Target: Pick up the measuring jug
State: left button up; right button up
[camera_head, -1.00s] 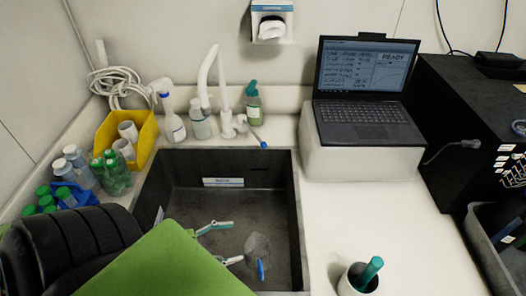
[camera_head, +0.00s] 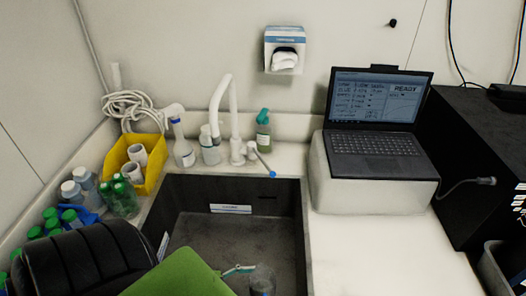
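A clear, see-through vessel (camera_head: 262,279) stands in the dark sink (camera_head: 205,190) at the bottom of the head view. It looks like the measuring jug, but its lower part is cut off by the picture edge and I cannot be sure. A teal and white tool (camera_head: 238,270) lies in the sink just left of it. Neither of my grippers shows. A black ribbed shape and a green panel cover the lower left and hide part of the sink's left side.
A white tap (camera_head: 233,120) rises behind the sink. Bottles and a yellow bin (camera_head: 152,178) crowd the left. A laptop (camera_head: 375,115) sits on a white block (camera_head: 370,190) at the right. The white counter (camera_head: 385,255) in front of it is bare in this view.

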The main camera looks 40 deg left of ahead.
aim_at(262, 285)
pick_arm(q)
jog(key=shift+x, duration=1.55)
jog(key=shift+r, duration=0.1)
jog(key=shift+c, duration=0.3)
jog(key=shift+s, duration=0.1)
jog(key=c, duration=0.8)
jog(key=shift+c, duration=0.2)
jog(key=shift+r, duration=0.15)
